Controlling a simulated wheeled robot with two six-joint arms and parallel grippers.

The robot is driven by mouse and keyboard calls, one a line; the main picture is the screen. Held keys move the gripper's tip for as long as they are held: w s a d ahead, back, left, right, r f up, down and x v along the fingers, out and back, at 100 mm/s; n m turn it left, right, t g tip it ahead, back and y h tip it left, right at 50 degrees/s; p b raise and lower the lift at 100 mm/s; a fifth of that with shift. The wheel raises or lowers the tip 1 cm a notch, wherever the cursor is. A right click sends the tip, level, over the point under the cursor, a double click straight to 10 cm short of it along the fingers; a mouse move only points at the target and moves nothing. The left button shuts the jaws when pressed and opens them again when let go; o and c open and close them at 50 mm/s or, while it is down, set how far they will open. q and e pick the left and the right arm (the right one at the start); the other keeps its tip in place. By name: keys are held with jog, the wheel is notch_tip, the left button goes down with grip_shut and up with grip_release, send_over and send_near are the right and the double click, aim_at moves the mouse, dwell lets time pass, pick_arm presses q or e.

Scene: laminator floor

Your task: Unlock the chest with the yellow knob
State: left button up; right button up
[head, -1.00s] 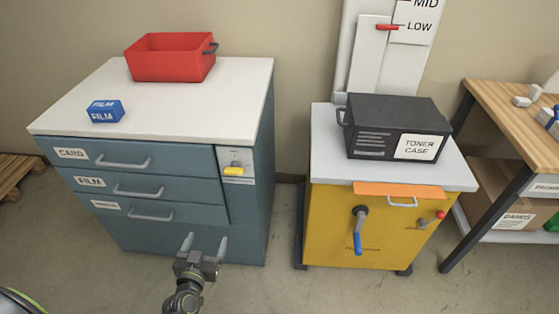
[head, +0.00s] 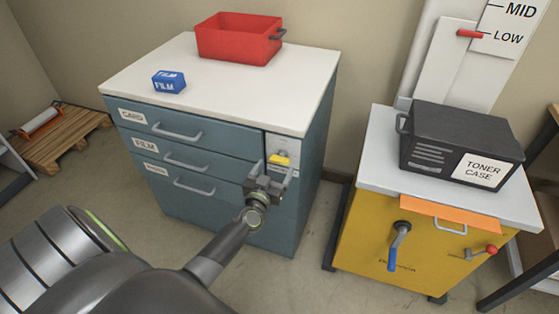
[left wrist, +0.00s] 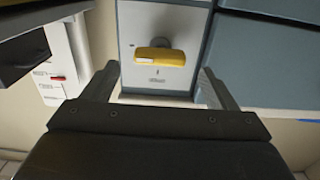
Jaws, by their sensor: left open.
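The chest (head: 225,195) is a teal cabinet with a white top and three drawers labelled CARD, FILM and one too small to read. The yellow knob (head: 280,159) sits on a light grey panel right of the top drawer. In the left wrist view the knob (left wrist: 160,56) lies horizontal, with a small mark below it. My left gripper (head: 270,168) is open in front of the panel, just below the knob in the head view. In the left wrist view its fingers (left wrist: 158,88) stand either side of the knob, apart from it. My right gripper is not in view.
A red bin (head: 240,38) and a blue FILM box (head: 169,82) stand on the chest. At right, a yellow cabinet (head: 375,220) with a blue handle (head: 393,250) carries a black toner case (head: 462,143). A pallet (head: 62,143) lies at far left.

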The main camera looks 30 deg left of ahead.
aim_at(278, 162)
pick_arm(q)
jog(key=shift+b+x, duration=0.5)
jog(key=shift+x, duration=2.15)
jog(key=shift+c, duration=0.4)
jog(key=c, duration=0.9)
